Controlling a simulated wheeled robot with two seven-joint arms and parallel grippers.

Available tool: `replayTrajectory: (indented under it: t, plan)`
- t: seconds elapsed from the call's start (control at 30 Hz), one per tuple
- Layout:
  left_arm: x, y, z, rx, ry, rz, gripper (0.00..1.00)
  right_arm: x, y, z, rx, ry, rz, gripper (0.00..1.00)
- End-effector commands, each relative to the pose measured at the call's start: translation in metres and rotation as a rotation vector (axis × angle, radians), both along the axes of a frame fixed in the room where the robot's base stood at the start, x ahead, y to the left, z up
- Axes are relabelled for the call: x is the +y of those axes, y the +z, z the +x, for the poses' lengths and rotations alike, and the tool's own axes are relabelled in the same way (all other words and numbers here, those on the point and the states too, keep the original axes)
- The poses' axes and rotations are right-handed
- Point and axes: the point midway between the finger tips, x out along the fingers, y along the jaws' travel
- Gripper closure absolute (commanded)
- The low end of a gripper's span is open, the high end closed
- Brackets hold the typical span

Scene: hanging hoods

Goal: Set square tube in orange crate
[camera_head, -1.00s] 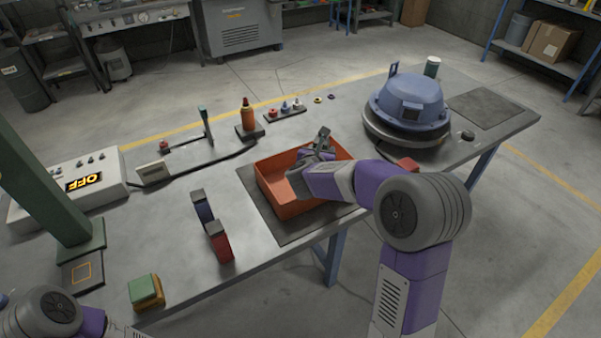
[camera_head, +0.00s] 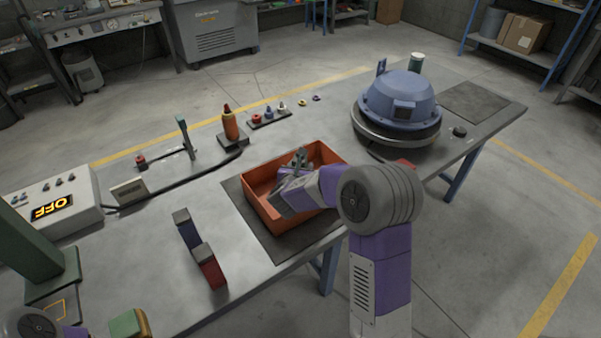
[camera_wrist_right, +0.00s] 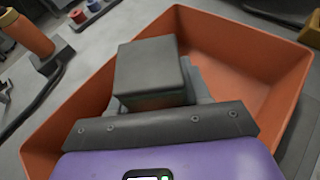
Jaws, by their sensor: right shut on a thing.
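The orange crate (camera_head: 330,152) stands on a dark mat on the workbench and also fills much of the right wrist view (camera_wrist_right: 215,40). My right gripper (camera_head: 297,165) reaches in over the crate from the right, low between its walls. It is shut on the square tube (camera_wrist_right: 152,72), a dark grey block in the right wrist view, seen against the crate's inside. Whether the tube touches the crate floor cannot be told. In the head view the tube is small and hard to separate from the fingers. My left gripper is outside the view; only part of its arm shows at bottom left.
A blue dome hood (camera_head: 402,98) stands right of the crate. An orange bottle (camera_head: 230,125) and small knobs stand behind it. Blue and red blocks (camera_head: 208,265) stand to its left.

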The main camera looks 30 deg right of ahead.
Motion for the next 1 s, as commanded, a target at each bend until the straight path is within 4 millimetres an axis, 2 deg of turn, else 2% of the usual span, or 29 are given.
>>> replayTrajectory:
  t: [0.07,0.5,0.53,0.6,0.7,1.0]
  plan:
    - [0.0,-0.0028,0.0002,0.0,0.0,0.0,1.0,0.0,-0.0059,0.0004,-0.003,0.001,-0.002,0.96]
    - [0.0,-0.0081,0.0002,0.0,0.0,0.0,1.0,0.0001,-0.0095,0.0004,-0.004,0.0,0.0,0.96]
    - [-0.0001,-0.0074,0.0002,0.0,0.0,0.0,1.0,0.0001,-0.01,0.0,-0.001,0.001,0.0,0.5]
    - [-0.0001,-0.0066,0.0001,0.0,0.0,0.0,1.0,0.0001,-0.0092,0.0,-0.001,0.001,0.0,0.39]
    - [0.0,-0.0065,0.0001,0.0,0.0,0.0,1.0,0.0002,-0.009,0.0001,-0.001,0.001,0.0,0.28]
    - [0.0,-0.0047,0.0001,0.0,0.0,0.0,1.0,0.0002,-0.0078,0.0001,-0.001,0.001,0.0,0.28]
